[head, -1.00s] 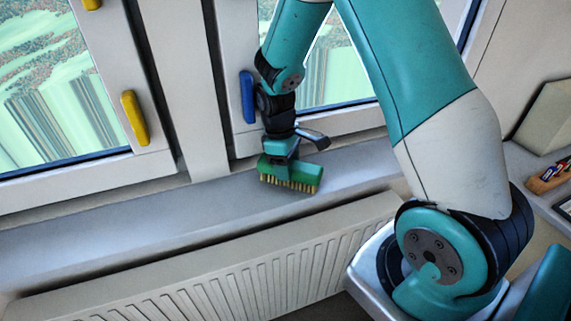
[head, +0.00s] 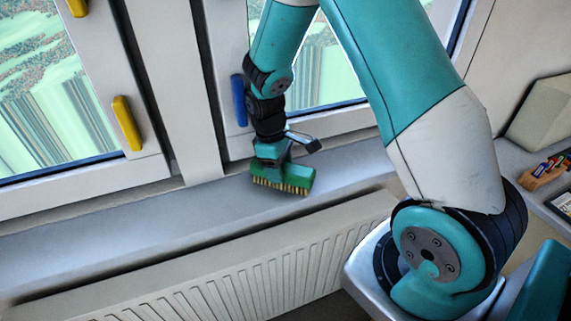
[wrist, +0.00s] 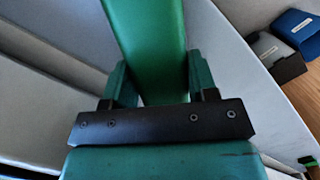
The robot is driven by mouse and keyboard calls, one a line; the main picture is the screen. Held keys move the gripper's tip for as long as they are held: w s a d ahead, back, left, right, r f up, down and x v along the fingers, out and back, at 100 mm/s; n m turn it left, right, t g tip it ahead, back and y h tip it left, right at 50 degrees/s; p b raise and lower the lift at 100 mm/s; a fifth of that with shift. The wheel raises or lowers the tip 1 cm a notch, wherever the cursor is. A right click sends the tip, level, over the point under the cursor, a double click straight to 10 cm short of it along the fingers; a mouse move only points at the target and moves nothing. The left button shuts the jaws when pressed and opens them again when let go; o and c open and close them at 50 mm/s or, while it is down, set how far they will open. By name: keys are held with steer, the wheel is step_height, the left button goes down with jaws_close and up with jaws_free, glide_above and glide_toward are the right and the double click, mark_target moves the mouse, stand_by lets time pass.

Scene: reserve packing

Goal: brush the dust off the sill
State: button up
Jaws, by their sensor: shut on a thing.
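My gripper (head: 272,158) is shut on a green brush (head: 298,176) with pale yellow bristles pointing down. The brush is over the grey window sill (head: 120,225), its bristles at or very near the surface; I cannot tell if they touch. In the wrist view the green brush (wrist: 150,40) runs up between the two fingers of my gripper (wrist: 151,85). I cannot make out dust on the sill.
Window frames with a yellow handle (head: 127,123) and a blue handle (head: 239,100) rise behind the sill. A white ribbed radiator (head: 215,290) stands below it. At the right, a shelf holds a pale block (head: 545,115) and small items. The sill's left stretch is clear.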

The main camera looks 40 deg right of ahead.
steer(key=shift+d+r, duration=0.15)
steer(key=shift+d, duration=0.8)
steer(key=shift+d+r, duration=0.15)
steer(key=shift+d, duration=0.8)
steer(key=shift+r+p, duration=0.1)
steer(key=shift+p, duration=0.25)
step_height(320, 180, up, 6)
steer(key=p, duration=0.5)
steer(key=shift+a, duration=0.1)
step_height(320, 180, up, 3)
steer(key=p, duration=0.2)
steer(key=shift+p, duration=0.3)
steer(key=shift+s, duration=0.1)
